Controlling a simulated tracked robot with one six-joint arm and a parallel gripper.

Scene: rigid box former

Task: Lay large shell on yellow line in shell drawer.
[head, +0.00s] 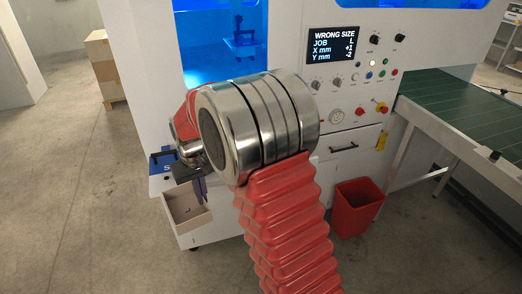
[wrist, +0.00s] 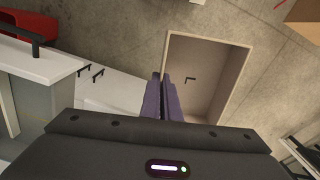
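My gripper (head: 200,203) is low at the machine's left front, close above an open drawer (head: 180,222). In the wrist view its two purple fingers (wrist: 165,98) are side by side with no clear gap and nothing seen between them. The open drawer (wrist: 240,62) lies beyond the fingertips there, with a pale floor and a small dark bent piece (wrist: 190,79) on it. I cannot make out a large shell or a yellow line in either view. Part of the drawer is hidden behind the fingers.
The machine panel screen (head: 333,44) reads WRONG SIZE, JOB L. A closed drawer handle (head: 344,149) sits below the panel. A red bin (head: 357,207) stands on the floor, and a green conveyor (head: 470,110) is at right. Brown boxes (head: 103,65) stand behind left. The left floor is clear.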

